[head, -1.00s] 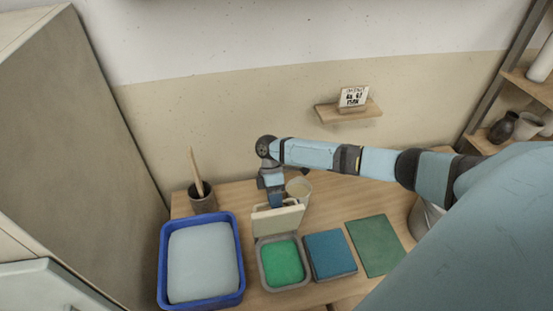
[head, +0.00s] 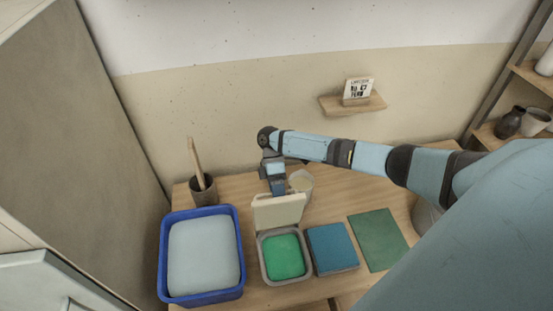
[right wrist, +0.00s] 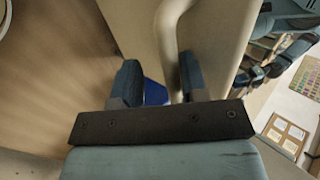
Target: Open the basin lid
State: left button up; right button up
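The basin (head: 265,268) is a grey square tub holding green glaze, at the middle front of the table. Its cream lid (head: 278,213) stands raised along the basin's back edge, so the green surface shows. My right gripper (head: 278,192) points down at the lid's top, just behind it. In the right wrist view my right gripper (right wrist: 159,80) has its two fingers apart. A cream curved bar, apparently the lid's handle (right wrist: 168,35), runs between them nearer the right finger, with a gap on the left. My left gripper is not in view.
A blue tub (head: 240,270) with pale contents stands left of the basin. A blue block (head: 332,249) and a flat green sheet (head: 378,240) lie right. A cup with a stick (head: 203,190) and a pale cup (head: 304,184) stand behind. A small wall shelf (head: 353,104) hangs above.

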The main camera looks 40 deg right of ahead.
jog(key=b+v, duration=0.1)
jog(key=v, duration=1.3)
dwell(0.3)
